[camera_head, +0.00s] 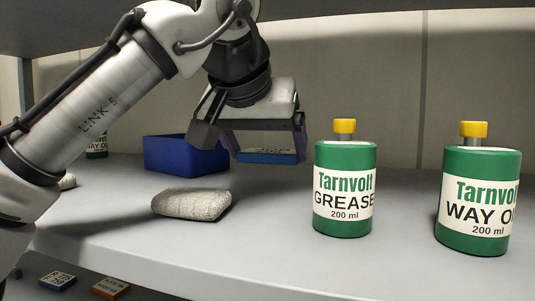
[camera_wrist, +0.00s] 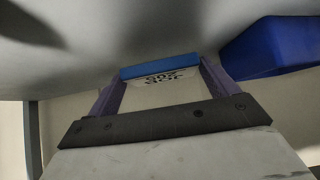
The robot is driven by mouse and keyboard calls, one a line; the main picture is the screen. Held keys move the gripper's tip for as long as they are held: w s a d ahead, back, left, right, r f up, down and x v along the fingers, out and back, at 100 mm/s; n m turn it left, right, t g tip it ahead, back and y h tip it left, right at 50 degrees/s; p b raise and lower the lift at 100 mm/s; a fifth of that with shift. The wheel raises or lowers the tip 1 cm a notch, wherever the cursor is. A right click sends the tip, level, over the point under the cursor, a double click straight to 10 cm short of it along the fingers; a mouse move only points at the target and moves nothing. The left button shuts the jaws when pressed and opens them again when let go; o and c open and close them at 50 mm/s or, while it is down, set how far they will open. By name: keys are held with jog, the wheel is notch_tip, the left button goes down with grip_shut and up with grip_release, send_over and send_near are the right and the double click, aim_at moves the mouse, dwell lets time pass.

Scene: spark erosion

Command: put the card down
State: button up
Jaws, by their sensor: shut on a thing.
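My gripper (camera_head: 266,148) is above the grey shelf, between the blue bin and the grease bottle. It is shut on a card (camera_head: 268,157), whose blue edge shows below the fingers. In the wrist view the card (camera_wrist: 160,72) sits between the two purplish fingers (camera_wrist: 160,88). It has a blue strip and a white face with dark print, too small to read. The card appears to be held off the shelf, though the exact gap cannot be told.
A blue bin (camera_head: 180,155) stands left of my gripper. The green grease bottle (camera_head: 344,205) and way oil bottle (camera_head: 477,210) stand right. Two cards (camera_head: 57,280) (camera_head: 110,287) lie lower down. Front centre shelf is clear.

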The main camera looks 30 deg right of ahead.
aim_at(268, 152)
jog(key=w+d, duration=0.2)
jog(key=shift+w+d+p, duration=0.25)
jog(key=shift+d+p, duration=0.1)
jog(key=shift+f, duration=1.75)
jog(key=shift+f, duration=0.1)
jog(key=o, duration=0.9)
jog(key=shift+r, duration=0.25)
jog(key=v, duration=1.2)
jog(key=shift+a+f+b, duration=0.1)
jog(key=shift+b, duration=0.3)
